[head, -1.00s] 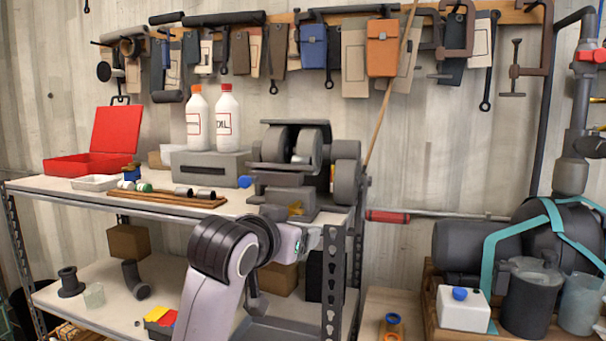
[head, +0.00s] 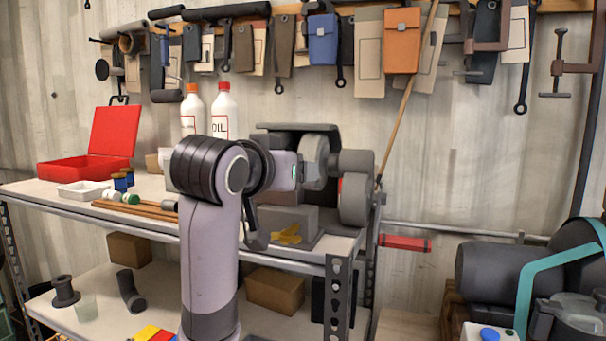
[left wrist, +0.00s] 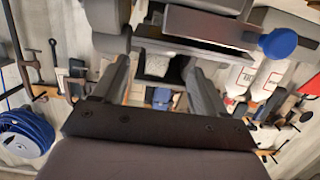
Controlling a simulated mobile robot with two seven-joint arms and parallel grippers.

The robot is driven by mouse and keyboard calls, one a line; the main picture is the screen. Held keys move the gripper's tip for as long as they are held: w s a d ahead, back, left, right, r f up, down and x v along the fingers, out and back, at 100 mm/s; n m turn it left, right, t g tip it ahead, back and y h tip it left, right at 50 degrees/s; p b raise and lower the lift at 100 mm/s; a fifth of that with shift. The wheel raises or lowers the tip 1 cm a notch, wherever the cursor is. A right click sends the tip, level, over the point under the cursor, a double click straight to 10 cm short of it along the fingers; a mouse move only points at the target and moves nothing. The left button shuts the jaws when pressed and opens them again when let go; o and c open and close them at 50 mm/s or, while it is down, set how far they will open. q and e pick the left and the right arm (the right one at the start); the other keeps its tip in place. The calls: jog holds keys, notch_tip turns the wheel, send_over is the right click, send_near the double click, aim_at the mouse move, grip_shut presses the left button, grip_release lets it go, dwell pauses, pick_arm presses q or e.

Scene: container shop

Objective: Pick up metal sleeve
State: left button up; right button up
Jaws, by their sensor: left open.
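I cannot make out a metal sleeve for certain in either view. The wooden tray (head: 140,210) lies on the workbench top, and my left arm hides its right part. Its visible left part has small white and green-capped pieces (head: 122,197) beside it. My left gripper (left wrist: 160,70) is open, with its two fingers apart in the left wrist view and nothing visibly held. In the head view its hand is in front of the bench grinder (head: 357,200), and its fingers cannot be made out. My right gripper is not in view.
On the bench are a red open case (head: 85,172), a white tray (head: 80,190) and oil bottles (head: 223,115). The lower shelf holds a dark spool (head: 65,291), an elbow pipe (head: 130,290) and cardboard boxes (head: 275,290). Tools hang on the wall.

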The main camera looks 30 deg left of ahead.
pick_arm(q)
jog(key=shift+p+x, duration=0.3)
jog(key=shift+x, duration=2.05)
jog(key=c, duration=1.3)
jog(key=shift+r, duration=0.1)
notch_tip(320, 180, up, 20)
